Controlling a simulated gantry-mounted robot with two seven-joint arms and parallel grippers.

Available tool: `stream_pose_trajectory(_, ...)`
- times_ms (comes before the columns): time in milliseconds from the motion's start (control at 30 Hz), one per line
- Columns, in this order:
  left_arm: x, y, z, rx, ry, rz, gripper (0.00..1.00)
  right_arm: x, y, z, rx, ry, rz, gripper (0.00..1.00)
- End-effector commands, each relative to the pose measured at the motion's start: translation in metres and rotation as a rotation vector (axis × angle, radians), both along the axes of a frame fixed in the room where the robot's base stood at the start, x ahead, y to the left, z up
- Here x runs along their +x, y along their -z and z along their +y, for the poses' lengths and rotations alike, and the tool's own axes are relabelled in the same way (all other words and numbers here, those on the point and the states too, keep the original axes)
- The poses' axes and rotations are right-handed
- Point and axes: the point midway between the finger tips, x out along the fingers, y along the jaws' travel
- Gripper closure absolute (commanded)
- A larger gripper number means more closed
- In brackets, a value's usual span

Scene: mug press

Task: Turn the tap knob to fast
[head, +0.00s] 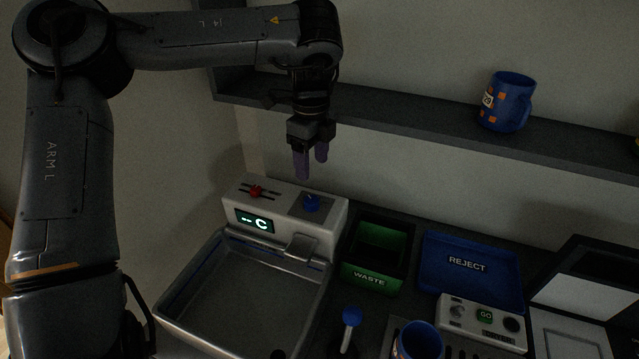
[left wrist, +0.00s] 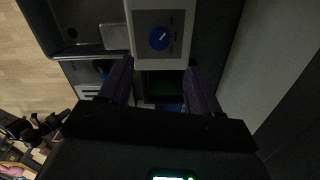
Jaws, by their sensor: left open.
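The tap unit (head: 283,232) is a white box behind the sink basin in the head view. On its top are a blue knob (head: 311,203) on a grey plate and a red slider (head: 256,191). Its front display reads "-- C". My left gripper (head: 311,170) is open and empty, fingers pointing down, above the knob and apart from it. In the left wrist view the blue knob (left wrist: 159,39) shows a white pointer line toward the upper right; its labels are too small to read. It lies beyond my open fingers (left wrist: 158,85). My right gripper is not in view.
The grey sink basin (head: 166,302) lies in front of the tap. A green waste bin (head: 371,279) and a blue reject tray (head: 427,262) stand to the right. A shelf (head: 400,117) with a blue mug (head: 506,101) runs behind. A panel with a GO button (head: 457,326) is lower right.

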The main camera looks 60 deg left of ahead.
Motion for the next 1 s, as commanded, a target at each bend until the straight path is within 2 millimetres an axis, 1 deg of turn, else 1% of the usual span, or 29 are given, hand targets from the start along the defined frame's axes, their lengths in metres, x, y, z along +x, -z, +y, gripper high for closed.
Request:
stream_pose_trajectory(167, -0.001, 0.018, 0.000, -0.004, 0.001, 0.003, 0.37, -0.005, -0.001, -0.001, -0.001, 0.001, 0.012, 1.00)
stream_pose_trajectory(400, -0.001, 0.057, 0.000, -0.004, 0.000, 0.005, 0.37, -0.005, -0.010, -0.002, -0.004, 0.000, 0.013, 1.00)
stream_pose_trajectory(600, -0.001, 0.084, 0.000, -0.002, 0.000, 0.004, 0.37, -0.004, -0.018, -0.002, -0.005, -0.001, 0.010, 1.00)
stream_pose_trajectory(800, 0.000, 0.101, 0.000, -0.001, -0.001, 0.002, 0.37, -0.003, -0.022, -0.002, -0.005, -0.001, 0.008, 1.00)
stream_pose_trajectory(1000, 0.000, 0.105, 0.000, -0.001, -0.001, 0.000, 0.37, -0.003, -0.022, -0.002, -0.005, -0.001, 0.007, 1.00)
